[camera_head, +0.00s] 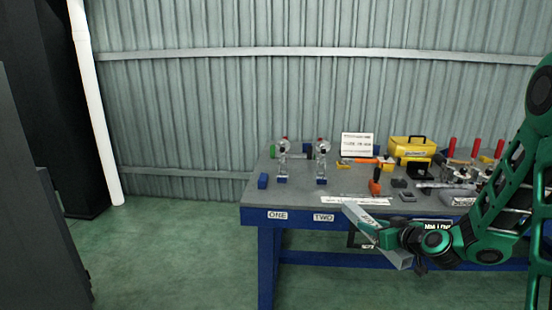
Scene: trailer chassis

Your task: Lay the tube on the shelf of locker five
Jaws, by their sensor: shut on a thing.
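My gripper (389,238) is at the right, in front of the near edge of the workbench. It is shut on a pale grey, square-sided length that looks like the tube (362,216). No locker marked five can be made out, and no locker shelf shows.
The blue-framed workbench (262,228) bears clamps, a yellow toolbox (412,147) and several tools. Labels ONE and TWO are on its front edge. Dark tall cabinets (35,200) and a white pole (95,110) stand at the left. Green floor (180,255) between them is clear.

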